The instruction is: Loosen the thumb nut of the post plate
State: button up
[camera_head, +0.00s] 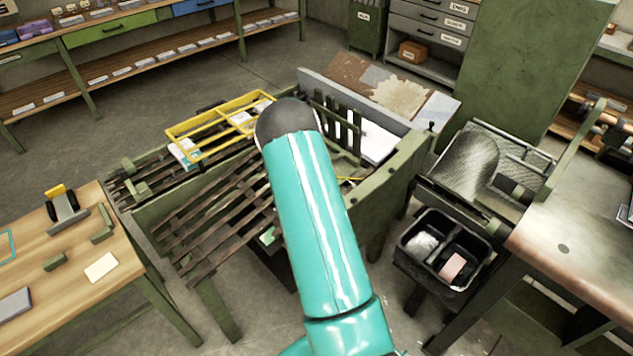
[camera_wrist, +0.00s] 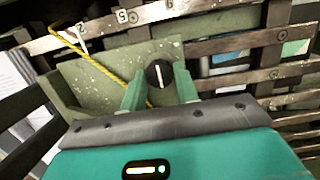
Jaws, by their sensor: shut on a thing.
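In the wrist view, the thumb nut (camera_wrist: 158,73) is a round black knob with a pale line across its face, the line close to upright. It sits on the post plate (camera_wrist: 100,78), a worn green plate with pale specks. My gripper (camera_wrist: 159,84) has its two green fingers on either side of the nut and is shut on it. The nut's lower edge is partly hidden between the fingers. In the head view, my teal arm reaches over the green slatted frame and hides the gripper, nut and plate.
A yellow cord (camera_wrist: 95,58) crosses the plate and passes behind the left finger. Numbered metal slats (camera_wrist: 230,42) run behind. A yellow rack (camera_head: 205,134) lies on the slatted frame. Wooden workbench (camera_head: 45,245) stands left; black bin (camera_head: 444,250) and metal-topped table (camera_head: 590,225) stand right.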

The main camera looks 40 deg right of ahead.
jog(key=shift+d, duration=0.1)
jog(key=o, duration=1)
jog(key=shift+c, duration=0.2)
jog(key=v, duration=1.3)
jog(key=shift+r, duration=0.4)
